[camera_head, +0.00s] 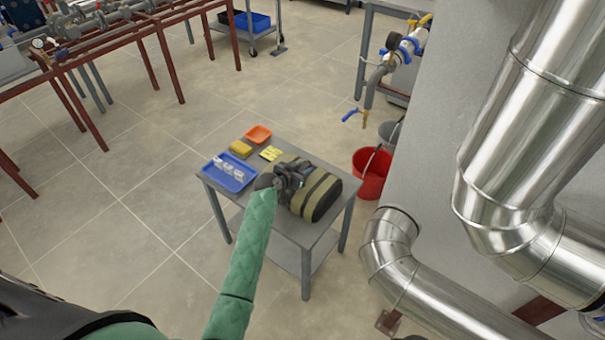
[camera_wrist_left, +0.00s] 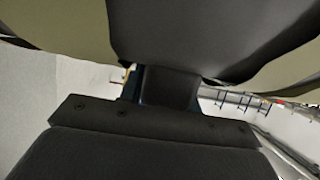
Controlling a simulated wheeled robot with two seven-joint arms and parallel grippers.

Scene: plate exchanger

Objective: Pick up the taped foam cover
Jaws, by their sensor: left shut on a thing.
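The taped foam cover (camera_head: 316,193) is a rounded olive block with dark bands. It lies on the right part of a small grey table (camera_head: 281,232) in the head view. My left gripper (camera_head: 291,178) is at its near left side and is shut on it. The gripper hides part of the cover. In the left wrist view the cover (camera_wrist_left: 230,35) fills the top of the picture, olive with a wide dark band, close against the gripper (camera_wrist_left: 168,85). I cannot tell whether it is clear of the tabletop. My right gripper is not in view.
On the table's left part are a blue tray (camera_head: 246,180) with small pale items, a yellow block (camera_head: 240,147), an orange tray (camera_head: 258,132) and a yellow pad (camera_head: 271,153). A red bucket (camera_head: 370,175) stands right of the table. Large silver pipes (camera_head: 500,170) fill the right side.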

